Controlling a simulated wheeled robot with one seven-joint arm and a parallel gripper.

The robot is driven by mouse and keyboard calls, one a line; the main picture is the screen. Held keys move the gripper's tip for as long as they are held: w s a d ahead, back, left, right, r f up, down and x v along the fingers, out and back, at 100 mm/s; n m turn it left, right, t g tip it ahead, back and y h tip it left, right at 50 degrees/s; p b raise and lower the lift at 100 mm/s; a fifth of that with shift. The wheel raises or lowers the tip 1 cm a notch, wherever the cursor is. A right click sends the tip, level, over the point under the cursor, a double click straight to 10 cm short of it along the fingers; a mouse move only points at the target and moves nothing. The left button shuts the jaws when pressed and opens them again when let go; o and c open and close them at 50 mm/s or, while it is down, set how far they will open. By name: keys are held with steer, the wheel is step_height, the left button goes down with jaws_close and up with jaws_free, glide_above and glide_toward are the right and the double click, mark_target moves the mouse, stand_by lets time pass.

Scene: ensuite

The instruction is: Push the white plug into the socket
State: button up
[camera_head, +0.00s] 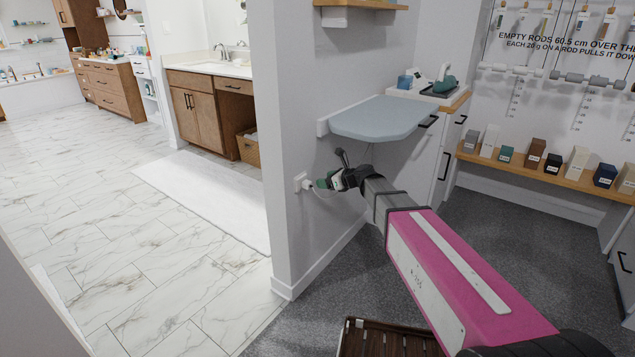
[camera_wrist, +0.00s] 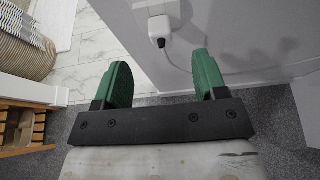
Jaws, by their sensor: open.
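The white plug (camera_wrist: 160,27) shows in the wrist view at the wall, with a dark end and a thin cable running down to the right. It appears to be at the pale socket (camera_wrist: 153,8); I cannot tell how deep it sits. In the head view the socket (camera_head: 301,181) is low on the end part of the grey wall, and the plug is small there. My gripper (camera_wrist: 160,70) is open, its two green fingers apart with nothing between them. The plug lies beyond the fingertips, roughly midway between them. In the head view my gripper (camera_head: 325,183) is close beside the socket.
A blue-grey fold-out shelf (camera_head: 382,117) juts from the wall above my gripper. A white cabinet (camera_head: 440,135) stands behind it. A dark slatted wooden piece (camera_head: 385,339) is on the floor near me. The grey carpet to the right is open.

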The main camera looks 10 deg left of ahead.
steer(key=shift+s+d+r, duration=0.15)
steer(key=shift+d, duration=0.2)
steer(key=c, duration=0.9)
steer(key=shift+a+f+m, duration=0.1)
steer(key=shift+f+m, duration=0.2)
steer(key=shift+f, duration=0.15)
jaws_close()
steer(key=m+t+y, duration=0.1)
steer(key=m+y, duration=0.3)
steer(key=m, duration=0.3)
glide_toward(310, 186)
steer(key=a, duration=0.1)
steer(key=shift+t, duration=0.3)
steer(key=shift+x, duration=3.2)
